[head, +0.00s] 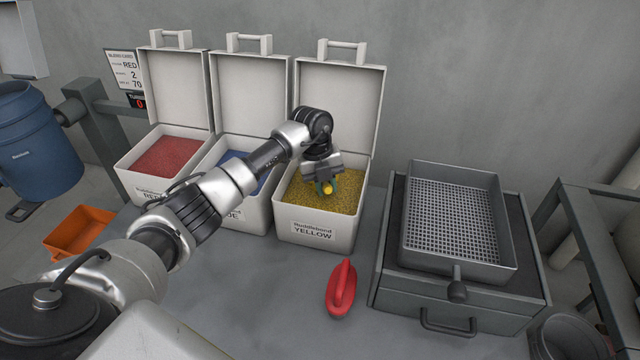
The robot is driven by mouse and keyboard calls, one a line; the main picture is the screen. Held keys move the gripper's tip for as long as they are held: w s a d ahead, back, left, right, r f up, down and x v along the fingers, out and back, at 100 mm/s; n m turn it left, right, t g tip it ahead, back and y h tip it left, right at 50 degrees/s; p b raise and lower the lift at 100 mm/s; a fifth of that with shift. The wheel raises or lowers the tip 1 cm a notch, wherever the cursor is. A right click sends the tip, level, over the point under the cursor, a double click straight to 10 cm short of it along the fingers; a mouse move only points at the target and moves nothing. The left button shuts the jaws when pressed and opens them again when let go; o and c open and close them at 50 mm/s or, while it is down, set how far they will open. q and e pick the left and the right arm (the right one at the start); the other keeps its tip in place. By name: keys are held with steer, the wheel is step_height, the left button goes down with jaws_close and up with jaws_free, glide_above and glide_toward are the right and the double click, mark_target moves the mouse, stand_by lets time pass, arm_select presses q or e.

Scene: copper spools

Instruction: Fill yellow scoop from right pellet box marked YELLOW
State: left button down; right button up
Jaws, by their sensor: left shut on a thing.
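The open pellet box marked YELLOW (286,228) stands at the right end of a row of three boxes, its lid raised at the back. It holds yellow pellets (300,197). My left gripper (325,183) points down into this box. It is shut on the yellow scoop (328,189), of which only a small yellow part shows at the fingertips. The rest of the scoop is hidden by the gripper or the pellets, so I cannot tell how full it is. My right gripper is not in view.
Boxes of red pellets (168,156) and blue pellets stand to the left, lids open; my left arm covers part of the blue one. A red scoop (341,290) lies on the bench in front. A grey mesh tray (507,256) sits at right. An orange bin (77,232) is at left.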

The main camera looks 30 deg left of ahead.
mark_target(327, 184)
arm_select(q)
steer(key=r+p, duration=0.1)
steer(key=r, duration=0.2)
steer(key=shift+s+d+r+p, duration=0.1)
steer(key=shift+s+d+p, duration=0.1)
steer(key=shift+p, duration=0.15)
steer(key=r, duration=0.1)
steer(key=s+r+t+p, duration=0.1)
steer(key=y+p, duration=0.1)
steer(key=shift+s+d+r, duration=0.2)
steer(key=shift+d+r, duration=0.2)
steer(key=shift+s+d+r+t+y+p, duration=0.3)
steer(key=shift+s+r+t+p, duration=0.15)
steer(key=shift+r+t+p, duration=0.2)
steer(key=shift+s+d+r+t+y+p, duration=0.2)
steer(key=shift+s+d+r+t+y, duration=0.15)
steer(key=shift+s+r, duration=0.25)
steer(key=shift+s+d+r+t+y+p, duration=0.25)
steer(key=shift+s+d+r+t, duration=0.2)
steer(key=shift+r, duration=0.2)
steer(key=shift+m, duration=0.3)
step_height(327, 184, up, 2)
steer(key=shift+t+y+b, duration=0.3)
steer(key=shift+t+b, duration=0.2)
steer(key=shift+t, duration=0.05)
